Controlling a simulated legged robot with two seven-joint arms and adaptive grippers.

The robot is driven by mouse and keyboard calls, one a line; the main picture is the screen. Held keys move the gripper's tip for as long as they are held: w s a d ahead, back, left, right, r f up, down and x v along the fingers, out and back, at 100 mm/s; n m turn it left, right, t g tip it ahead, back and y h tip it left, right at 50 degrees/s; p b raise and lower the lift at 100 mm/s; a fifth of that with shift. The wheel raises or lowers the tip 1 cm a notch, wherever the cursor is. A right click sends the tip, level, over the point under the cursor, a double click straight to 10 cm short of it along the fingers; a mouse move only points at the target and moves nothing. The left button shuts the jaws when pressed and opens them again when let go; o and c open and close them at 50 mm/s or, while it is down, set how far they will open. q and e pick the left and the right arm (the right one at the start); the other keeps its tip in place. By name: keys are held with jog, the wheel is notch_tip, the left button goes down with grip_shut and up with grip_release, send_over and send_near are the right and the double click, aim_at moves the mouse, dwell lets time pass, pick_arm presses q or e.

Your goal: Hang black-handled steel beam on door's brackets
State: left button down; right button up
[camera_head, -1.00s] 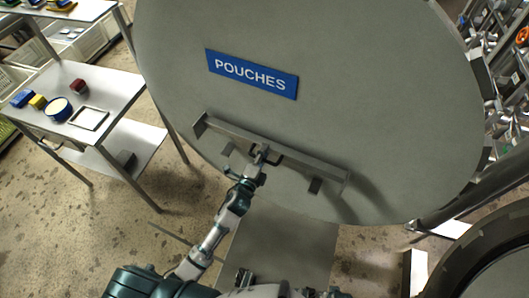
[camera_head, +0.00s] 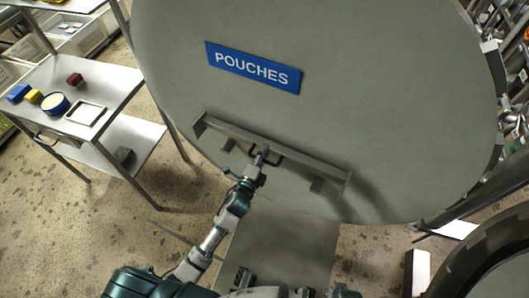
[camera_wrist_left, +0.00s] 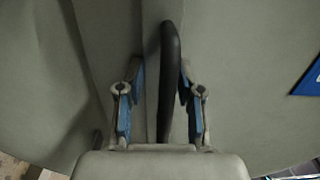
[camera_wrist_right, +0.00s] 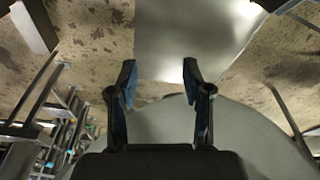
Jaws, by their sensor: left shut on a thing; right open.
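The long grey steel beam (camera_head: 220,127) lies across the lower part of the round grey door (camera_head: 390,120), tilted down to the right in the head view. Its black handle (camera_head: 296,160) sticks out near the middle. My left gripper (camera_head: 262,158) is shut on the handle, which also shows between its fingers in the left wrist view (camera_wrist_left: 170,60). My right gripper (camera_wrist_right: 160,78) is open and empty in the right wrist view.
A blue POUCHES sign (camera_head: 253,67) is on the door above the beam. A steel table (camera_head: 100,75) with small coloured items stands at the left. A dark round rim (camera_head: 480,255) is at the lower right. Stained floor (camera_head: 120,225) lies open at lower left.

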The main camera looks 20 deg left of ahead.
jog(key=shift+r+b, duration=1.55)
jog(key=shift+r, duration=2.5)
pick_arm(q)
notch_tip(320, 180, down, 10)
jog(key=b, duration=0.4)
jog(key=shift+b, duration=0.3)
pick_arm(e)
jog(key=w+a+r+t+y, duration=0.1)
jog(key=w+a+r+t, duration=0.1)
jog(key=w+t, duration=0.3)
jog(key=w+a+r+t+y, duration=0.1)
jog(key=w+a+r+t, duration=0.2)
jog(key=w, duration=0.6)
jog(key=shift+w+r+t+y, duration=0.25)
jog(key=shift+t+y, duration=0.15)
jog(key=shift+t, duration=0.8)
pick_arm(q)
jog(key=shift+d, duration=0.1)
pick_arm(e)
jog(key=shift+a, duration=0.1)
jog(key=shift+s, duration=0.1)
